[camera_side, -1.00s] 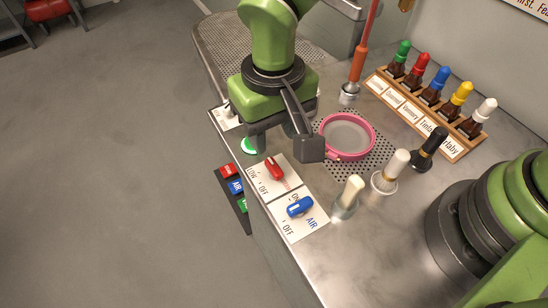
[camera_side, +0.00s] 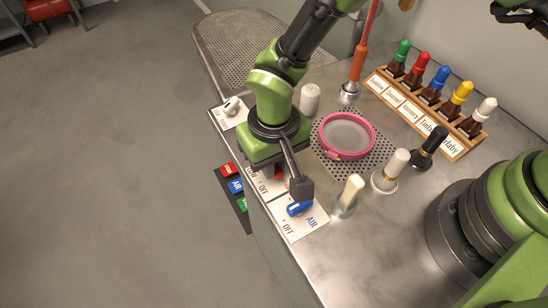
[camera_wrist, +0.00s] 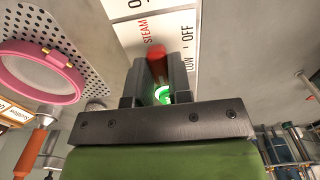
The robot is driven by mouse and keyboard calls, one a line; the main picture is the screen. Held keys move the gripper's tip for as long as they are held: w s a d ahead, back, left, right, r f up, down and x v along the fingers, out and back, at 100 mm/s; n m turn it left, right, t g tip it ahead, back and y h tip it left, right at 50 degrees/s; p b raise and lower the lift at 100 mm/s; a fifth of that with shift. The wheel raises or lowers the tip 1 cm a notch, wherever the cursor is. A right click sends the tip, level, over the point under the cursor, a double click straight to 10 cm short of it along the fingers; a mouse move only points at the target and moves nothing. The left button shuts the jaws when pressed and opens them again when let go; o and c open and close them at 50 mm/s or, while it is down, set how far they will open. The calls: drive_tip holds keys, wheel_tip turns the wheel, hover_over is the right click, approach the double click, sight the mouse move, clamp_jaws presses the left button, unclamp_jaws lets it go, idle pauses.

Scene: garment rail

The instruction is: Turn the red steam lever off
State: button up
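The red steam lever (camera_wrist: 157,52) sits on a white plate (camera_wrist: 160,25) marked STEAM, LOW and OFF. In the side view my gripper covers most of it, and only a bit of red (camera_side: 278,172) shows. My gripper (camera_wrist: 160,70) is open in the wrist view. Its two dark fingers stand apart, with the lever seen in line with the gap at their tips. Whether they touch it I cannot tell. The lever's exact setting is hidden. A green lit ring (camera_wrist: 163,95) shows between the fingers.
The blue AIR lever (camera_side: 299,208) is close by, near the dark part on my gripper. A pink-rimmed round dish (camera_side: 347,137), white-handled tools (camera_side: 390,170) and a bottle rack (camera_side: 430,115) stand to the right. Coloured buttons (camera_side: 235,186) line the bench's left edge.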

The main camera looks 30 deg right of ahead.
drive_tip(key=shift+n, duration=0.3)
clamp_jaws()
drive_tip(key=n, duration=0.3)
drive_tip(key=shift+s+n, duration=0.1)
drive_tip(key=shift+n, duration=0.2)
drive_tip(key=n, duration=0.4)
drive_tip(key=shift+n, duration=0.3)
drive_tip(key=n, duration=0.9)
drive_tip(key=shift+d, duration=0.1)
drive_tip(key=o, duration=0.8)
unclamp_jaws()
drive_tip(key=shift+r, duration=0.1)
